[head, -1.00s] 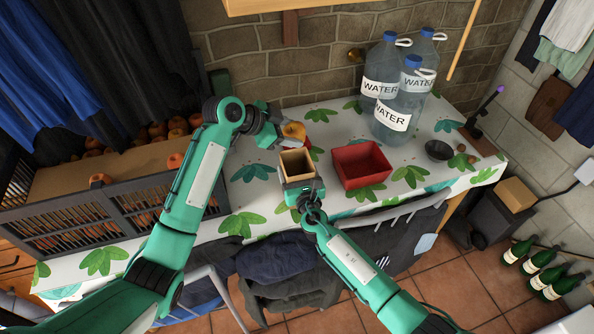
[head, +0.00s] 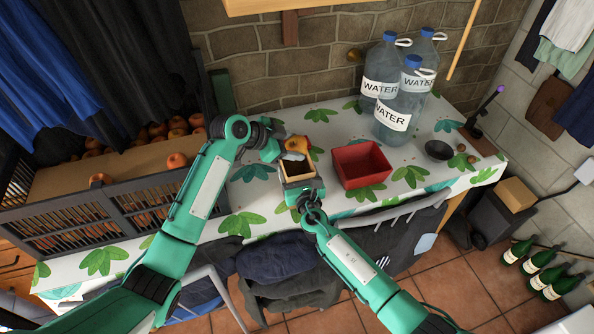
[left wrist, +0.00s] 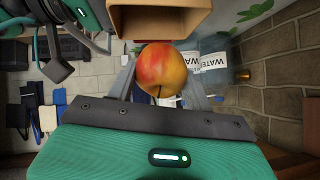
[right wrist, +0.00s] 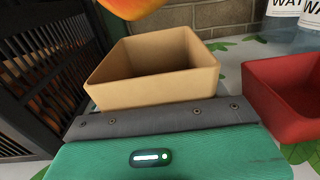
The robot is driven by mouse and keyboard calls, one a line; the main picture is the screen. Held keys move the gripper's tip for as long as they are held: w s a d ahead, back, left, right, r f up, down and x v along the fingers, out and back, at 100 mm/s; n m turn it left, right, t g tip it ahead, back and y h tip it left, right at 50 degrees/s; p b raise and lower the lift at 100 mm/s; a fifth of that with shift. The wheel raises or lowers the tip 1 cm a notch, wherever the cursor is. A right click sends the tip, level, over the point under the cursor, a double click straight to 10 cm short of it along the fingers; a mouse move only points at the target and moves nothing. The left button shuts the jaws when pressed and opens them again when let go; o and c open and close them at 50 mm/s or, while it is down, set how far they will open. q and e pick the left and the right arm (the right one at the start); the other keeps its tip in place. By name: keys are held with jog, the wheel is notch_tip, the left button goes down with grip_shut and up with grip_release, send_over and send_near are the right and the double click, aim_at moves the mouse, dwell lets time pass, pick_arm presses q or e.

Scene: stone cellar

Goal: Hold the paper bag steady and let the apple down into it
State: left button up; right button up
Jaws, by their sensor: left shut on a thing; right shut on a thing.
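The apple (head: 296,145), yellow and red, is held in my left gripper (head: 284,147) just above the far side of the paper bag's mouth. In the left wrist view the apple (left wrist: 161,68) sits between the fingers, with the bag (left wrist: 160,22) beside it. The tan, open-topped paper bag (head: 298,172) stands upright on the table, and my right gripper (head: 298,187) is shut on its near side. In the right wrist view the bag (right wrist: 155,75) looks empty where its inside shows, and the apple's lower edge (right wrist: 133,6) hangs above its far rim.
A red box (head: 362,166) stands close to the right of the bag. Water bottles (head: 392,118), a dark bowl (head: 439,150) and a leaf-patterned tablecloth (head: 245,195) are in view. A dark slatted crate with apples (head: 110,210) is at the left.

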pick_arm(q)
jog(key=shift+f, duration=0.25)
jog(key=shift+f, duration=0.2)
dwell(0.3)
jog(key=shift+f, duration=1.55)
jog(key=o, duration=1.1)
jog(key=v, duration=1.2)
